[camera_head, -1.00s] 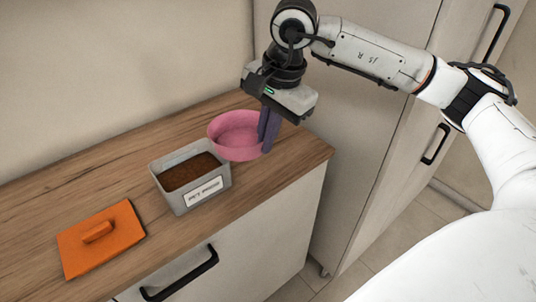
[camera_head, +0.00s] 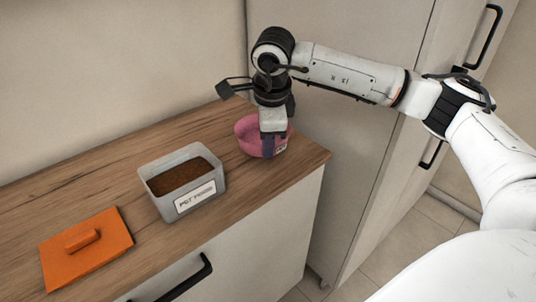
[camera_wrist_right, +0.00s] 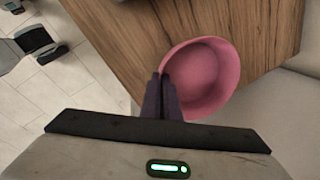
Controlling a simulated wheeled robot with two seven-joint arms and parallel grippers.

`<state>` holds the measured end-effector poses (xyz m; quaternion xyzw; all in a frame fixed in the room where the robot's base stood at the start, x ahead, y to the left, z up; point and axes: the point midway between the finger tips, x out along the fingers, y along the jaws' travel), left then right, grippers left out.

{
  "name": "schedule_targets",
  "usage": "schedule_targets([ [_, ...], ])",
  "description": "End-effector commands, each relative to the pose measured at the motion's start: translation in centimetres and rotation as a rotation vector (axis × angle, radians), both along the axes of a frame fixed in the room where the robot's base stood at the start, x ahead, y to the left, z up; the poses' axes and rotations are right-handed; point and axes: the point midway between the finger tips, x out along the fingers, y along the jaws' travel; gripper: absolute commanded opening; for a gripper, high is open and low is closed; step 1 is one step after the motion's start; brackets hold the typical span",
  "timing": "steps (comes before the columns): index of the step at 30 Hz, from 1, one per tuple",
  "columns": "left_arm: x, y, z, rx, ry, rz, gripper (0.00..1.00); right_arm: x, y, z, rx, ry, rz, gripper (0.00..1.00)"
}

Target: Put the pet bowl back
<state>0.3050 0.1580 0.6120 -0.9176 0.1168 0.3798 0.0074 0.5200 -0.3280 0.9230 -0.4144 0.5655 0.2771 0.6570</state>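A grey food container (camera_head: 205,205) filled with brown pellets stands left of the bowl. An orange lid (camera_head: 110,248) with a handle lies farther left. The wooden counter (camera_head: 130,150) is clear behind them. A tall cabinet (camera_head: 350,150) borders its right end.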

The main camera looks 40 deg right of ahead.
Motion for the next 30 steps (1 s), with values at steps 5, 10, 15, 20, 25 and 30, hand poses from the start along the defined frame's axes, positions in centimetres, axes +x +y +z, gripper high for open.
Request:
schedule_targets([
  [5, -0.4, 0.0, -0.2, 0.000, 0.008, 0.001, 0.31, -0.1, -0.1, -2.6, -0.001, 0.002, 0.000, 0.00],
  [10, -0.6, 0.1, -0.5, 0.002, 0.014, 0.002, 0.31, 0.0, 0.0, -2.9, -0.001, -0.001, 0.000, 0.00],
  [15, -0.6, 0.1, -0.8, 0.002, 0.014, 0.002, 0.31, 0.0, 0.0, -3.1, 0.000, 0.000, 0.001, 0.00],
  [20, -0.6, 0.1, -0.7, 0.002, 0.014, 0.001, 0.31, -0.1, 0.0, -3.2, -0.001, 0.001, 0.001, 0.21],
  [25, -0.4, 0.1, -0.5, 0.002, 0.010, 0.001, 0.31, -0.1, 0.0, -3.2, -0.001, 0.001, 0.001, 0.21],
  [30, -0.4, 0.1, -0.1, 0.001, 0.008, 0.002, 0.31, 0.0, 0.0, -2.7, 0.000, 0.000, 0.001, 0.21],
])
